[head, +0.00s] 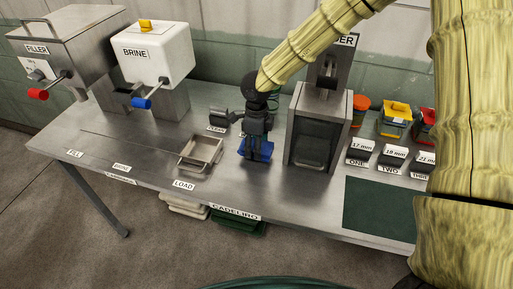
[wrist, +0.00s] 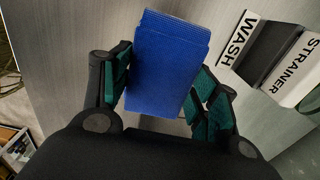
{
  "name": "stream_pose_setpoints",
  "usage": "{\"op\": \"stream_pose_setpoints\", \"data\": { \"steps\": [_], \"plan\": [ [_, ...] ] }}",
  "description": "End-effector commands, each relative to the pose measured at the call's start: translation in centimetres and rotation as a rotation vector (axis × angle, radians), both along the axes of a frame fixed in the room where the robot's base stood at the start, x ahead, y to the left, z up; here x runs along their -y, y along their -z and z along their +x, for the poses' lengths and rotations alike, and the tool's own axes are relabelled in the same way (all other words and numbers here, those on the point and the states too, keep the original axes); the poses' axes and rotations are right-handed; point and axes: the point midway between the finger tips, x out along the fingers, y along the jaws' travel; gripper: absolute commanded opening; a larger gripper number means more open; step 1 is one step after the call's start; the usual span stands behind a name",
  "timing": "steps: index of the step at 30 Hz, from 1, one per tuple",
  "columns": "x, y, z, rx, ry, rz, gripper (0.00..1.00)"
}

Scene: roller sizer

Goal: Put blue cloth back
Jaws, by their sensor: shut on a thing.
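The blue cloth (wrist: 168,55) is a folded, textured block between the two green-padded fingers of my gripper (wrist: 161,92) in the wrist view. Both fingers press on its sides, so my gripper is shut on it. In the head view my gripper (head: 257,150) points down over the steel table, between the metal tray and the sizer. The blue cloth (head: 262,156) shows partly behind the fingers, low over the table top. I cannot tell whether it touches the table.
The metal tray (head: 187,167) with a LOAD label lies left of my gripper. The tall steel sizer (head: 313,143) stands close on the right. WASH and STRAINER labels (wrist: 237,40) show at the wrist view's right. Coloured bins (head: 395,118) stand farther right. Open table lies at left.

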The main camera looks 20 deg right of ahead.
Motion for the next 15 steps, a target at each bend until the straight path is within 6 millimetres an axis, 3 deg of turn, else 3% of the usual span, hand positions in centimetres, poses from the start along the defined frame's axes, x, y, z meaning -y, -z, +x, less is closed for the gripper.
{"op": "stream_pose_setpoints", "data": {
  "steps": [6, 15],
  "plan": [
    [0.0, 2.0, 0.0, -0.001, -0.001, -0.001, 0.34],
    [-0.1, 2.3, 0.0, 0.0, 0.0, 0.0, 0.34]
  ]
}}
